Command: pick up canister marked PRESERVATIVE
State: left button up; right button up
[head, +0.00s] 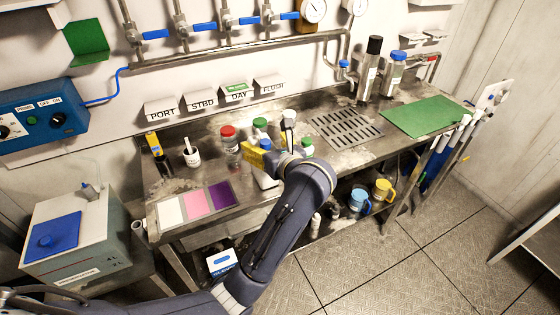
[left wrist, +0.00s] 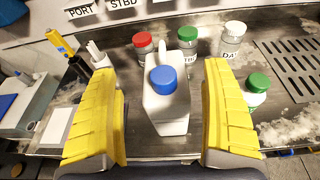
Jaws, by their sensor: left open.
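A white canister with a blue cap (left wrist: 168,108) stands upright on the steel bench between the two yellow fingers of my left gripper (left wrist: 160,95). The fingers are spread, with a visible gap on each side of it. I cannot read a PRESERVATIVE label on it from here. In the head view my left gripper (head: 262,157) is low over the front of the bench. The wrist hides most of that canister; a white part (head: 265,181) shows below the yellow finger. My right gripper is not in view.
Close behind the canister stand a red-capped jar (left wrist: 142,47), a green-capped bottle (left wrist: 187,43) and a white-capped bottle (left wrist: 231,42). A short green-capped bottle (left wrist: 256,92) is to the right. A steel grate (head: 347,129) and a green mat (head: 425,117) lie further right.

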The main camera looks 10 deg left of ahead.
pick_arm(q)
jog(key=shift+s+d+f+g+h, duration=0.15)
jog(key=shift+d+f+h, duration=0.05)
jog(key=shift+f, duration=0.3)
jog(key=shift+s+d+f+g+h, duration=0.1)
jog(key=shift+d+f+g+h, duration=0.1)
jog(key=shift+f, duration=0.3)
jog(key=shift+w+a+f, duration=0.1)
jog(key=shift+f, duration=0.2)
jog(key=shift+x, duration=2.2)
jog(key=c, duration=1.5)
jog(key=shift+c, duration=0.8)
jog(key=shift+r, duration=0.1)
